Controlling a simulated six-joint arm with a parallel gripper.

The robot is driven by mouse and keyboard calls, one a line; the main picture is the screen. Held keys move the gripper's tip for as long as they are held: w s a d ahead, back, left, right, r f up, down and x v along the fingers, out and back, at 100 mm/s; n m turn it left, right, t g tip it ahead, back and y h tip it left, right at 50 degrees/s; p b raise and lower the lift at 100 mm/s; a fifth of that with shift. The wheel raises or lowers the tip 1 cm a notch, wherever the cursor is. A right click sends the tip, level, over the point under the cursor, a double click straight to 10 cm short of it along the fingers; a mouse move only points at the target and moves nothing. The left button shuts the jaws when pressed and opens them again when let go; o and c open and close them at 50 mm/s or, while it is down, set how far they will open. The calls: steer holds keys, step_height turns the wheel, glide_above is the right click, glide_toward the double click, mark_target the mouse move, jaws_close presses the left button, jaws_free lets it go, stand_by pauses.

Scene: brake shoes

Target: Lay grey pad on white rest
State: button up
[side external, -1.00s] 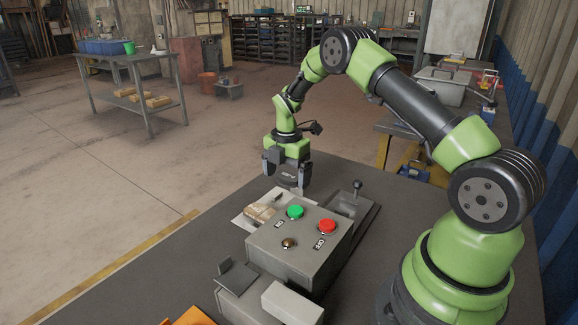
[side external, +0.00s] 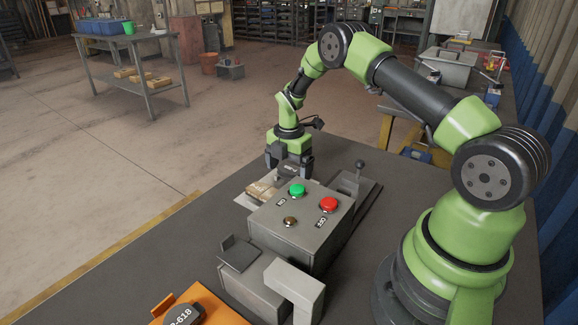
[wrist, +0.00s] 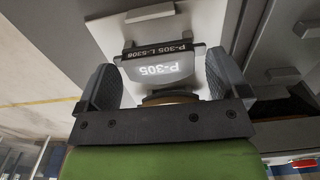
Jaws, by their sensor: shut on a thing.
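The grey pad (wrist: 165,67), marked P-305 with a dark labelled edge, is between my gripper's two fingers in the wrist view. My gripper (side external: 289,172) is shut on it, low behind the grey control box in the side view, where the pad (side external: 287,173) is partly hidden. The white rest (wrist: 105,32) is a pale plate with a small raised block, seen beyond and beneath the pad in the wrist view. A pale edge of it (side external: 241,201) shows left of the box in the side view. I cannot tell whether pad and rest touch.
The control box (side external: 300,225) with green and red buttons stands close in front of my gripper. A brown packet (side external: 262,190) lies beside it. An orange tray (side external: 212,305) holds a dark pad marked 618.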

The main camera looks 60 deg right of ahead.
steer(key=shift+f, duration=0.35)
steer(key=o, duration=0.8)
steer(key=shift+c, duration=0.2)
steer(key=s+a+r+m+t, duration=0.1)
steer(key=s+a+r+m, duration=0.15)
steer(key=r, duration=0.55)
steer(key=s+a+r+m+t, duration=0.1)
steer(key=a+r+m, duration=0.25)
steer(key=r, duration=0.55)
steer(key=s+a+r+m+t, duration=0.1)
steer(key=s+a+r+m, duration=0.15)
steer(key=r, duration=0.55)
steer(key=s+a+r+m+t+y, duration=0.1)
steer(key=s+a+r+m+t, duration=0.1)
steer(key=s+a+m, duration=0.2)
steer(key=s+a+r+m+t+y, duration=0.1)
steer(key=s+a+m, duration=0.3)
steer(key=s+m, duration=0.5)
steer(key=s+r+t, duration=0.1)
steer(key=s, duration=0.2)
steer(key=shift+s+a+r, duration=0.15)
steer(key=shift+a+r, duration=0.1)
steer(key=shift+r, duration=0.05)
